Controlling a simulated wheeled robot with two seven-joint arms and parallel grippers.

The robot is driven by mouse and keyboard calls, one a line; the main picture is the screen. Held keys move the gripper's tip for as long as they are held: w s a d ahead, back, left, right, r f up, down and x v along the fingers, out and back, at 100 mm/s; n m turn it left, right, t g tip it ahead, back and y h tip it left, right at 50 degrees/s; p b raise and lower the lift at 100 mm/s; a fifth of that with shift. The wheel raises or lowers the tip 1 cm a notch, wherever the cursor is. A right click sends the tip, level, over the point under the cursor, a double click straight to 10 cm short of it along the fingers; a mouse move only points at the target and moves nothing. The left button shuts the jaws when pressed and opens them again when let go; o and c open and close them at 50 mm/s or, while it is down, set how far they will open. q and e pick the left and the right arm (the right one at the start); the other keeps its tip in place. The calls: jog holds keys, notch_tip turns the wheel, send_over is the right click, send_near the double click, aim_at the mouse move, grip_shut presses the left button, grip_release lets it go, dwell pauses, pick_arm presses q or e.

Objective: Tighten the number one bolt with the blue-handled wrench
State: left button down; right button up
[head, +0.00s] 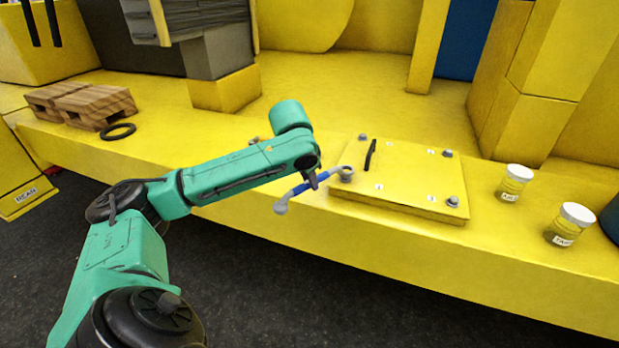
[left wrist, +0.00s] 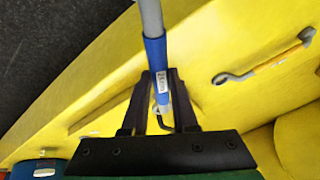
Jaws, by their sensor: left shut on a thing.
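The blue-handled wrench (head: 318,184) is in the head view, held just off the front left of a yellow plate (head: 405,185). One grey end reaches the plate's front-left corner, at the bolt (head: 346,172) there; I cannot tell whether it is seated on it. The other grey end (head: 281,207) hangs out past the ledge. My left gripper (head: 313,181) is shut on the blue handle, which also shows between its fingers in the left wrist view (left wrist: 155,55). Other bolts sit at the plate's corners (head: 363,138), (head: 447,153), (head: 453,201). The printed numbers are too small to read surely.
Two lidded jars (head: 514,183), (head: 569,224) stand right of the plate. A black handle (head: 370,154) rises from the plate. Wooden pallets (head: 85,105) and a black ring (head: 118,131) lie at left. An orange-handled wrench (left wrist: 268,64) lies on the yellow surface.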

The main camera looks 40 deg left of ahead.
dwell(0.5)
pick_arm(q)
jog(key=shift+f+b, duration=0.4)
jog(key=shift+f, duration=0.45)
dwell(0.3)
jog(key=shift+a+r, duration=0.1)
jog(key=shift+a, duration=0.1)
jog(key=shift+a+m+p, duration=0.25)
jog(key=shift+m+p, duration=0.05)
jog(key=shift+w, duration=0.1)
